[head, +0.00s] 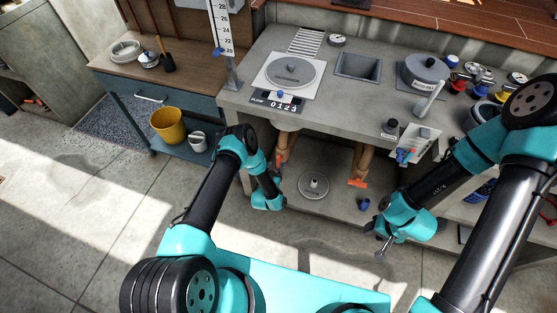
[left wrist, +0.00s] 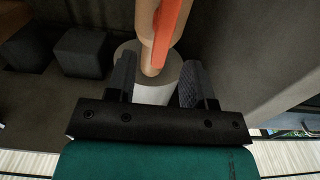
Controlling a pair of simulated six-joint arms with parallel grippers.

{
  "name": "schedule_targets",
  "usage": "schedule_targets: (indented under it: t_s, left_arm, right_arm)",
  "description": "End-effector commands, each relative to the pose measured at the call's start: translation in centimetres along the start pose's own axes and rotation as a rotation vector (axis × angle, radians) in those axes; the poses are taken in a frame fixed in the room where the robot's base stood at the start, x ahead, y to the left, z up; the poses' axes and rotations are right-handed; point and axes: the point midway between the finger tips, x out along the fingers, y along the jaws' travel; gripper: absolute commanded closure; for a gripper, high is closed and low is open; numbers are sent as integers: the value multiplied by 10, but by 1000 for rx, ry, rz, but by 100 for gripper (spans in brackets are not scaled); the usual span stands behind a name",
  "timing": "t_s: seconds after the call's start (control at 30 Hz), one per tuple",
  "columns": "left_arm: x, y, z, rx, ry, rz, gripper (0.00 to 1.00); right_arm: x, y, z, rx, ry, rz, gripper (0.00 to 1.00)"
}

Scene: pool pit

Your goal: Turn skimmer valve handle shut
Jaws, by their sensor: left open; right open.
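Two tan pipes run under the grey counter. The left pipe (head: 292,145) carries an orange valve handle (head: 281,160); the right pipe (head: 367,160) carries another orange handle (head: 357,183). I cannot read which is the skimmer's. My left gripper (head: 276,175) is close to the left pipe. In the left wrist view an orange handle (left wrist: 168,38) lies lengthwise along a tan pipe (left wrist: 146,20), just beyond the open fingers (left wrist: 158,88), and nothing is clamped. A white, round base stands behind the fingers. My right gripper (head: 381,248) is open and empty, in front of the lower shelf.
The counter holds a round lid on a white plate (head: 291,73), a square basin (head: 358,66) and a grey pot (head: 425,70). A round disc (head: 313,186) and a small blue item (head: 364,204) are on the lower shelf. A yellow bucket (head: 168,125) stands left.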

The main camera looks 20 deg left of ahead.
Motion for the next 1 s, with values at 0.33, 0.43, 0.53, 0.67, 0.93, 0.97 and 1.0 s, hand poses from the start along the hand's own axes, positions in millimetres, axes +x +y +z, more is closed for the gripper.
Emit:
schedule_targets:
  t_s: [0.33,0.43,0.53,0.67,0.93,0.97,1.0]
  left_arm:
    - [44,0,0,0,0,0,52]
    - [47,0,0,0,-1,0,52]
    - [48,0,0,0,-1,0,52]
    - [48,0,0,0,-1,0,52]
    - [47,0,0,0,-1,0,76]
    - [47,0,0,0,-1,0,79]
    - [47,0,0,0,-1,0,83]
  right_arm:
    - [0,0,0,0,0,0,57]
    - [0,0,0,0,0,0,57]
    - [0,0,0,0,0,0,57]
    - [0,0,0,0,0,0,57]
    - [0,0,0,0,0,0,57]
    - [0,0,0,0,0,0,57]
    - [0,0,0,0,0,0,57]
